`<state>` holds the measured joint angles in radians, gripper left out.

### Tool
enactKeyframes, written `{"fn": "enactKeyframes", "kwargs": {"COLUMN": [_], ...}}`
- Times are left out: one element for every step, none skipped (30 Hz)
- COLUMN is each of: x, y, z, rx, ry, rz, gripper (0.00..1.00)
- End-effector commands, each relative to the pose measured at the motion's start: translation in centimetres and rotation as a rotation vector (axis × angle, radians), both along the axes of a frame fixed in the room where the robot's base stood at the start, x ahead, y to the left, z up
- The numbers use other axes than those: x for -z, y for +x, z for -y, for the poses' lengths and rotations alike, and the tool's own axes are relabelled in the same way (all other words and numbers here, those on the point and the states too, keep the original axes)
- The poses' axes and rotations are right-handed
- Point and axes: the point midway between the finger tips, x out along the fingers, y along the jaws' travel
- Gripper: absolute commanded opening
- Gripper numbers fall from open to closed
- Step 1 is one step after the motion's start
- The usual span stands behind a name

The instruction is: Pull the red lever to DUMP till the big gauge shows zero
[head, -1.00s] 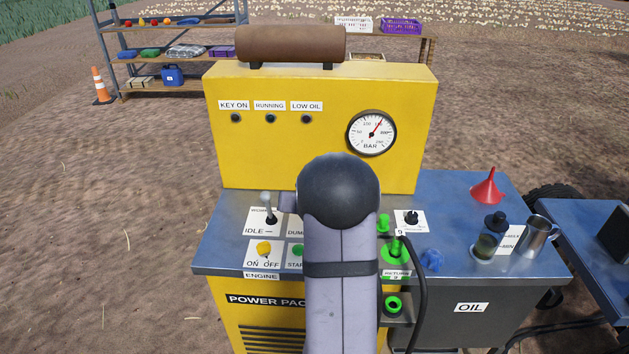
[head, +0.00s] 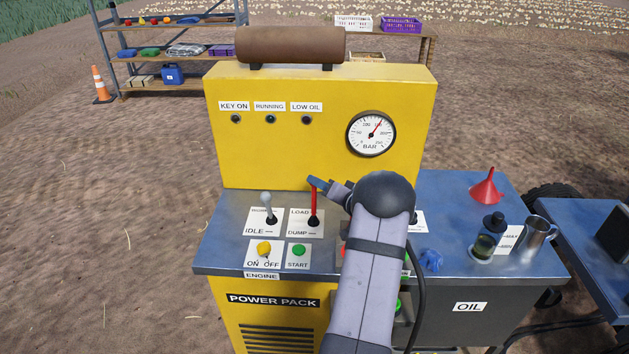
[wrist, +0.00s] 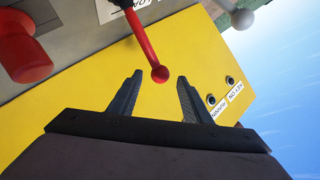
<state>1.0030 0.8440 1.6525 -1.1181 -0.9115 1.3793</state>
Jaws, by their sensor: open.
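The red lever (head: 314,206) stands close to upright on its LOAD/DUMP plate (head: 297,223). My gripper (head: 316,184) is open at the lever's top in the head view, and partly hides its knob. In the wrist view the lever's red ball knob (wrist: 160,74) shows between the two open fingertips of my gripper (wrist: 160,78), with gaps on both sides. The big BAR gauge (head: 362,140) is on the yellow panel. Its red needle points up and to the right, well away from zero.
A grey-knobbed IDLE lever (head: 267,205) stands left of the red lever. A yellow switch (head: 264,248) and green START button (head: 298,250) sit in front. In the wrist view a thick red knob (wrist: 25,62) is at left. My arm hides controls at right.

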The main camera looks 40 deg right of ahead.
Motion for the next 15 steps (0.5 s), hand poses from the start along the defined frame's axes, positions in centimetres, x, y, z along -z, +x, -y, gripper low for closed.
{"fn": "enactKeyframes", "kwargs": {"x": [0.1, 0.2, 0.4, 0.5, 0.6, 0.7, 0.8, 0.9, 1.0, 1.0, 1.1, 1.2, 1.2, 1.2, 1.3], "y": [0.7, 1.1, 1.6, 1.9, 2.3, 2.7, 3.0, 3.2, 3.5, 3.7, 3.9, 4.1, 4.2, 4.3, 4.4], "z": [0.0, 0.1, 0.2, 0.2, 0.3, 0.3, 0.4, 0.5, 0.6, 0.6, 0.6, 0.7, 0.7, 0.7, 0.7], "rx": [-0.002, -0.002, -0.001, -0.001, -0.002, -0.001, -0.001, 0.000, 0.000, 0.000, 0.000, 0.000, 0.000, 0.000, 0.000], "ry": [0.001, 0.001, 0.001, 0.001, 0.001, 0.001, -0.001, 0.000, 0.000, -0.001, -0.001, -0.001, -0.001, -0.001, -0.001], "rz": [-0.001, -0.002, -0.001, -0.001, -0.001, -0.001, -0.001, -0.001, -0.001, -0.001, -0.001, -0.001, -0.001, -0.001, -0.001], "gripper": [0.44, 0.44, 0.44, 0.44, 0.44, 0.44, 0.44, 0.44, 0.44, 0.44, 0.44, 0.44, 0.44, 0.44, 0.44]}}
